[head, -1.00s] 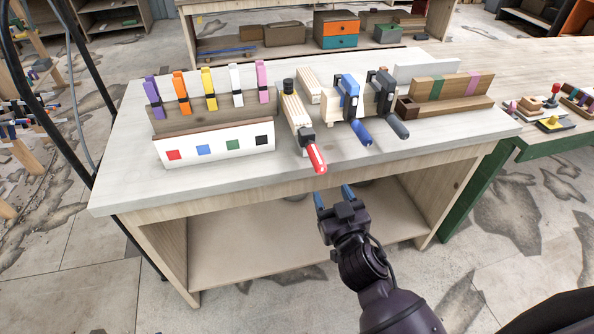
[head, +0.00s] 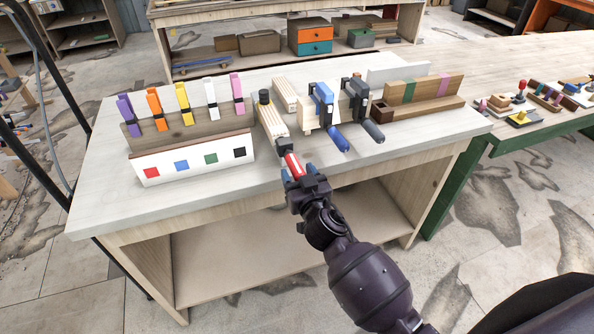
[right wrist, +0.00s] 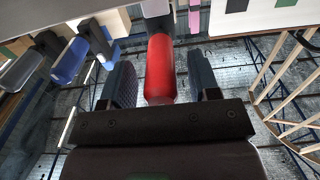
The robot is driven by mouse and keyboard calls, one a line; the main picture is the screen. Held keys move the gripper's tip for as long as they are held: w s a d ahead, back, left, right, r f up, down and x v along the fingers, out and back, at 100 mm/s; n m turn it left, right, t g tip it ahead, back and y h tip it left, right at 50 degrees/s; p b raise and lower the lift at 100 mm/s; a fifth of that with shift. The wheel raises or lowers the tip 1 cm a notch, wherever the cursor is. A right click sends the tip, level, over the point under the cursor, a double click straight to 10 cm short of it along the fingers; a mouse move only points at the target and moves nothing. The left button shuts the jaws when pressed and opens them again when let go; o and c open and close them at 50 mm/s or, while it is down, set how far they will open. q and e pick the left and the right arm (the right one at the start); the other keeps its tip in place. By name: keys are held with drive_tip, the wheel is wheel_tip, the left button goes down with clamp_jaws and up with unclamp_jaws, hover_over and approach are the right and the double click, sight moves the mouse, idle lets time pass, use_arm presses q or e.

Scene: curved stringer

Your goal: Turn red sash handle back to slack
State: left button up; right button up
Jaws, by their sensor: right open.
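The red sash handle (head: 293,164) points off the front edge of the white-topped bench, on a clamp with a dark end block and a pale wooden bar (head: 271,122). My right gripper (head: 298,172) is at the handle in the head view, and its palm hides the handle's near end. In the right wrist view the red handle (right wrist: 160,70) lies between the two fingers of my right gripper (right wrist: 162,85). The fingers are open, with a visible gap on each side of the handle. My left gripper is not in view.
A blue-handled clamp (head: 338,138) and a grey-handled clamp (head: 373,130) stand just right of the red one. A white box with coloured squares (head: 196,161) and a rack of coloured clips (head: 185,120) are to the left. A wooden slotted block (head: 424,97) sits at right.

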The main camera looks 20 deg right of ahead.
drive_tip(key=shift+w, duration=0.5)
drive_tip(key=shift+c, duration=0.6)
drive_tip(key=c, duration=0.8)
